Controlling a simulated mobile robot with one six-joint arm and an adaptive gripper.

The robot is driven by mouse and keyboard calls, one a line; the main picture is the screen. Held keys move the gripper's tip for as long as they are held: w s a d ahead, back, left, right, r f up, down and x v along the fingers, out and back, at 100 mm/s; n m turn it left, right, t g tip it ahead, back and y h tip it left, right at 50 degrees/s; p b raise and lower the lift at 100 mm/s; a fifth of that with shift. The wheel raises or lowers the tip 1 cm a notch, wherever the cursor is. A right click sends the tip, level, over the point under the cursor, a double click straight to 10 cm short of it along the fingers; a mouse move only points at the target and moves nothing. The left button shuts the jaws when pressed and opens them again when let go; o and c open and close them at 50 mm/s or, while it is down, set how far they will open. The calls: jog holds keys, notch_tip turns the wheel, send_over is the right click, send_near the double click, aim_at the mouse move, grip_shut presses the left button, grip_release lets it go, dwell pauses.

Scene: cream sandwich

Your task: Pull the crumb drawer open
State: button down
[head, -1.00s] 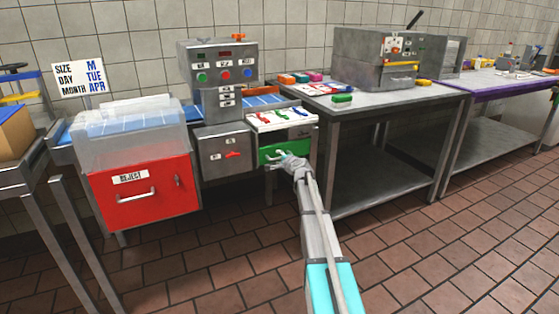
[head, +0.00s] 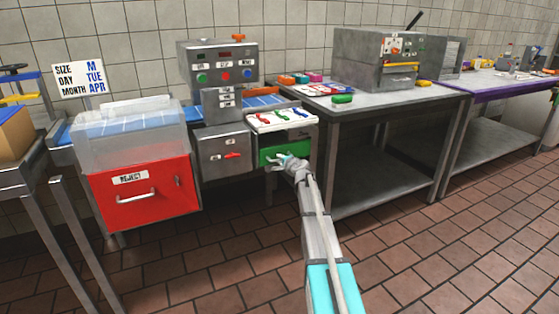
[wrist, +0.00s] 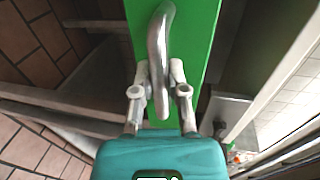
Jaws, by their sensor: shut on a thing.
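The crumb drawer has a green front (head: 297,151), set under a white panel on the metal machine. Its front also shows in the wrist view (wrist: 196,35), with a curved metal bar handle (wrist: 158,30) on it. My gripper (head: 275,160) is at the drawer front. In the wrist view, my gripper's fingers (wrist: 159,75) lie on either side of the lower part of the handle and are shut on it. The drawer looks closed, though a small gap cannot be ruled out.
A red reject bin (head: 150,205) with a handle stands left of the drawer. A grey box with a red switch (head: 224,155) sits between them. A metal table (head: 390,96) stands to the right. The tiled floor in front is clear.

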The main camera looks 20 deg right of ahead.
jog(key=f+v, duration=0.2)
jog(key=v, duration=1)
jog(key=s+a+f+v, duration=0.1)
jog(key=f+v, duration=0.2)
jog(key=v, duration=0.9)
jog(key=shift+d, duration=0.45)
jog(key=c, duration=0.6)
grip_release()
jog(key=shift+c, duration=0.2)
jog(key=shift+s, duration=0.2)
